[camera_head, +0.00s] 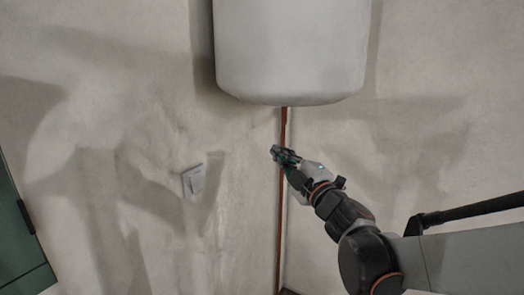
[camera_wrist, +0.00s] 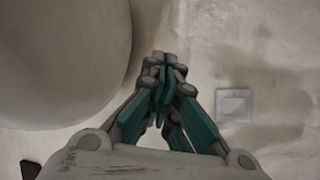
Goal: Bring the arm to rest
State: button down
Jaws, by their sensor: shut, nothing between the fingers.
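My arm reaches in from the right edge of the head view, bent at the elbow, toward the pale wall. My gripper (camera_head: 275,152) is in front of the wall, just below the white tank and close to the copper pipe in the picture. Whether it touches the pipe cannot be told. In the wrist view my gripper (camera_wrist: 163,62) shows its green and grey fingers drawn together at the tips, shut with nothing between them.
A white rounded tank (camera_head: 292,50) hangs on the wall; it also fills the upper left of the wrist view (camera_wrist: 60,55). A copper pipe (camera_head: 281,225) runs down from it. A square wall switch (camera_head: 193,181) is to the left. A green cabinet (camera_head: 16,235) stands at the left edge.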

jog(key=s+d+f+m+g+h, duration=0.1)
jog(key=s+d+f+m+h, duration=0.1)
jog(key=s+d+m+h, duration=0.4)
jog(key=s+d+f+m+g+h, duration=0.1)
jog(key=s+d+f+m+h, duration=0.1)
jog(key=d+m+h, duration=0.6)
jog(key=s+f+m+g+y, duration=0.2)
jog(key=s+f+g, duration=0.2)
jog(key=s+f, duration=0.3)
jog(key=s+d+f+m+g+y, duration=0.1)
jog(key=s+f, duration=0.6)
jog(key=s, duration=0.7)
jog(key=m+g+y, duration=0.1)
jog(key=m+g, duration=0.1)
jog(key=g, duration=0.1)
jog(key=shift+d+f+g, duration=0.25)
jog(key=shift+f+g, duration=0.15)
